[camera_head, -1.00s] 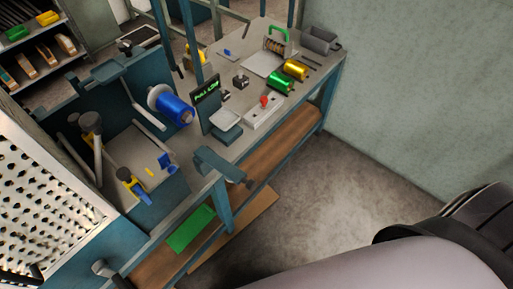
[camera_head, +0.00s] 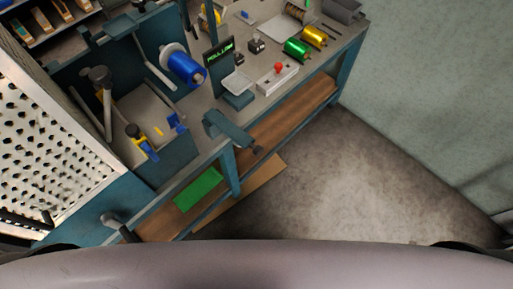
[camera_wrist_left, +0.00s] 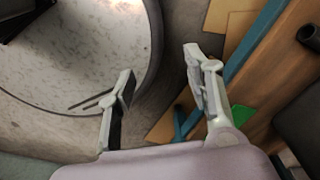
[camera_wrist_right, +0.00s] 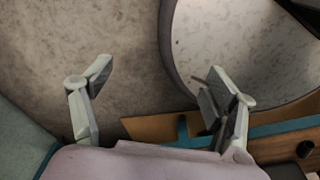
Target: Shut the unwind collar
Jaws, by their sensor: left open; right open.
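A blue foil roll (camera_head: 184,68) sits on a spindle at the teal machine, with a pale disc (camera_head: 169,52) behind it. A small grey piece (camera_head: 198,78) shows at the roll's near end; I cannot tell whether it is the unwind collar, or whether it is open or shut. My left gripper (camera_wrist_left: 158,70) is open and empty in the left wrist view, above the floor by the bench's lower shelf. My right gripper (camera_wrist_right: 158,72) is open and empty in the right wrist view, also above the floor. Neither gripper shows in the head view.
A display (camera_head: 219,49) stands beside the roll. Green (camera_head: 296,48) and gold (camera_head: 314,36) rolls and a red-knobbed block (camera_head: 278,77) lie on the bench. A teal arm (camera_head: 228,130) juts from its front edge. A perforated panel (camera_head: 45,140) stands left. The right floor is clear.

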